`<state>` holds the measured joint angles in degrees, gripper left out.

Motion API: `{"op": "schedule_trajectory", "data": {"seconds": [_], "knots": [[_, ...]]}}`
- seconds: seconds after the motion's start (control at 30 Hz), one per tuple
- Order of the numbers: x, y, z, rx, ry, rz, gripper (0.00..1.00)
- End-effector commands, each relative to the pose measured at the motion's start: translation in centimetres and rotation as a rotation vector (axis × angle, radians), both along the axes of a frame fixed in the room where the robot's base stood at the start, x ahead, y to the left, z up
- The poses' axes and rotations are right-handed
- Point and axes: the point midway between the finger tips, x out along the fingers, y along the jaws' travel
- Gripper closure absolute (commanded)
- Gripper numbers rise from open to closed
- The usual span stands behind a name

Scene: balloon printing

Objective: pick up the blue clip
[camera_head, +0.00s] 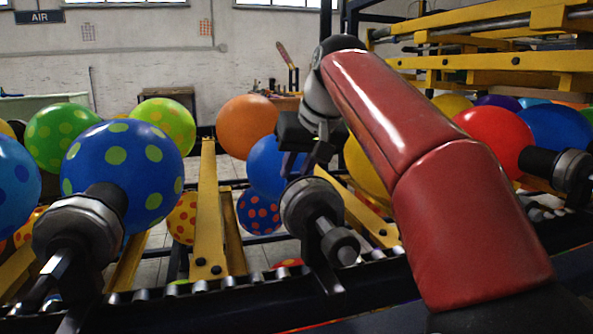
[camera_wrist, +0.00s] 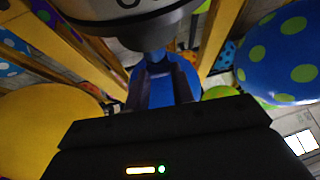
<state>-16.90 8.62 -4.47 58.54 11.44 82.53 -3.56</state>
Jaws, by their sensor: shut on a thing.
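My gripper (camera_head: 297,165) hangs from my red arm beside a grey round holder, in front of a plain blue balloon (camera_head: 268,165). In the wrist view, the two dark fingers of my gripper (camera_wrist: 160,90) are shut on a small blue piece (camera_wrist: 152,75), which I take to be the blue clip. It sits just under the dark end of the holder; I cannot tell whether they touch. The blue balloon is behind the fingers, and blue on blue makes the clip's outline hard to read. In the head view the clip cannot be made out.
The grey holder (camera_head: 312,205) is close to my gripper. A second holder (camera_head: 78,236) carries a blue balloon with green dots (camera_head: 130,170). Yellow bars (camera_head: 208,215) rise between the balloons. A red balloon (camera_head: 493,137) and another holder (camera_head: 572,172) are at right.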

Motion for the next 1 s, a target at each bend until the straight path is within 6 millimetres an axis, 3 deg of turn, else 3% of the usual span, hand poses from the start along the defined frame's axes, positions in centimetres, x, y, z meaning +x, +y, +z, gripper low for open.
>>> {"op": "schedule_trajectory", "data": {"seconds": [0.4,1.0], "knots": [[0.1,0.0,7.9,0.002,-0.007,0.0,0.94],[0.0,0.0,9.6,0.002,-0.003,0.0,0.95]]}}
